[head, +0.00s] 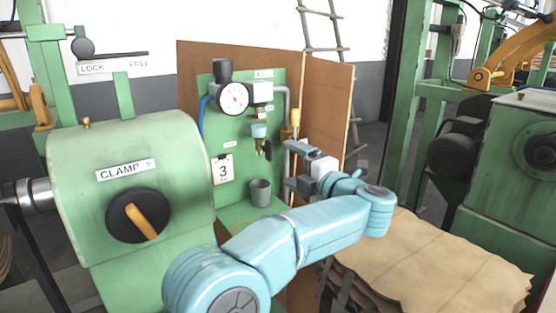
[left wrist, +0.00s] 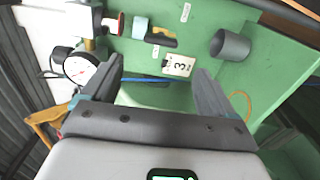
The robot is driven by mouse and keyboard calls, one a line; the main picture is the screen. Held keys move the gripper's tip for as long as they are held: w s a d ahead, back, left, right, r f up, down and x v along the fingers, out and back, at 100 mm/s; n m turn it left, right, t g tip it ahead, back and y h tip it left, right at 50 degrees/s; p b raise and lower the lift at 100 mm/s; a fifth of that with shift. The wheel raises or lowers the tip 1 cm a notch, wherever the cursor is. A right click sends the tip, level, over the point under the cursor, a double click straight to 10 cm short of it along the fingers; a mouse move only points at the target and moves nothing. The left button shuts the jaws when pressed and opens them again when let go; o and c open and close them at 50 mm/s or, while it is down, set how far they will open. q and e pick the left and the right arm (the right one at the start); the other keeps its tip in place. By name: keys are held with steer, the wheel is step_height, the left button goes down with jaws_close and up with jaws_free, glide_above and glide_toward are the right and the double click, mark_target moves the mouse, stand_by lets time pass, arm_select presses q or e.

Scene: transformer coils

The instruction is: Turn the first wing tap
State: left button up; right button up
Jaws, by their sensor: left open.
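A small brass tap with a dark handle (head: 267,150) hangs under a pale teal bowl (head: 259,131) on the green panel. I take it for the wing tap; the same tap (left wrist: 160,40) shows in the left wrist view, with its handle pointing right. My left gripper (head: 288,167) is open and empty, to the right of the tap in the head view and apart from it. In the left wrist view the two fingers (left wrist: 158,74) stand wide apart, with the tap beyond their tips. My right gripper is not in view.
A pressure gauge (head: 233,98) sits above left of the tap, and a "3" card (head: 222,170) lower left. A grey cup (head: 260,192) stands below. A brown side board (head: 328,105) bounds the panel's right. The green CLAMP housing (head: 130,190) stands at the left.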

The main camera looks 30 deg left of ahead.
arm_select(q)
steer(key=v, duration=0.7)
steer(key=shift+d, duration=0.1)
